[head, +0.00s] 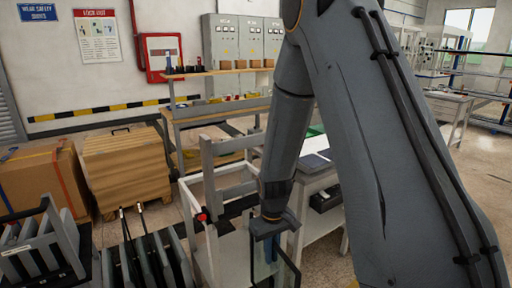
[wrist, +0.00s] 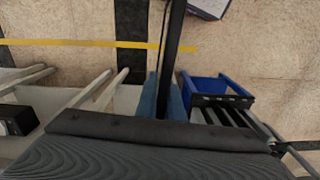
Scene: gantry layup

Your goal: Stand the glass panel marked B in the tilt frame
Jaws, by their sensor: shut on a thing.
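My gripper (head: 270,228) points down in the head view, shut on a dark-edged glass panel (head: 287,270). The panel hangs below the jaws and runs out of the bottom of the picture. In the wrist view the panel (wrist: 173,50) is seen edge-on as a dark upright strip between the blue-padded fingers (wrist: 164,97) of my gripper. No letter on it can be read. A grey frame with posts and crossbars (head: 208,162), which looks like the tilt frame, stands just left of my gripper on a pale stand. Its posts (wrist: 88,92) show at the left in the wrist view.
Slotted grey racks (head: 45,245) with dark panels stand at the lower left. A white table (head: 318,183) with papers is behind my arm. A wooden crate (head: 125,165) and a cardboard box (head: 45,180) stand at left. A blue bin (wrist: 207,87) is right in the wrist view.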

